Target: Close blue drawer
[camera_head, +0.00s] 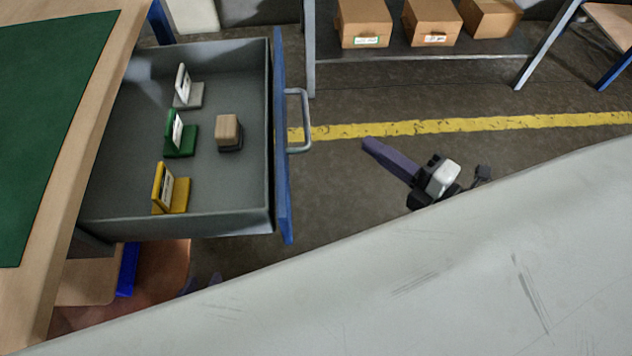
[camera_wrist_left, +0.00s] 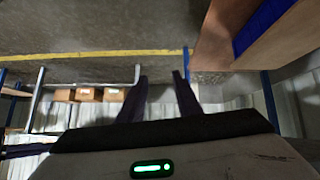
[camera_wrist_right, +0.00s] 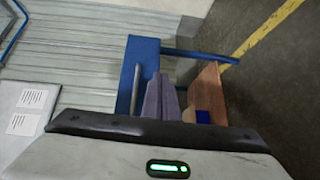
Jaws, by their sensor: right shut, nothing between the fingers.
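The blue drawer is pulled out from the wooden table, its blue front (camera_head: 283,150) and grey handle (camera_head: 304,120) facing right in the head view. Its blue front also seems to show in the right wrist view (camera_wrist_right: 136,62), ahead of the fingers. My right gripper (camera_head: 368,143) is shut and empty, to the right of the handle and apart from it in the head view. My left gripper (camera_wrist_left: 161,76) is open and empty in its wrist view. In the head view only its fingertips seem to show, below the drawer; the rest is hidden.
The drawer holds a white holder (camera_head: 189,97), a green holder (camera_head: 180,140), a yellow holder (camera_head: 176,195) and a brown block (camera_head: 228,132). The wooden table edge (camera_head: 92,130) lies left. Cardboard boxes (camera_head: 364,22) stand on a rear shelf. Floor right of the drawer is open.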

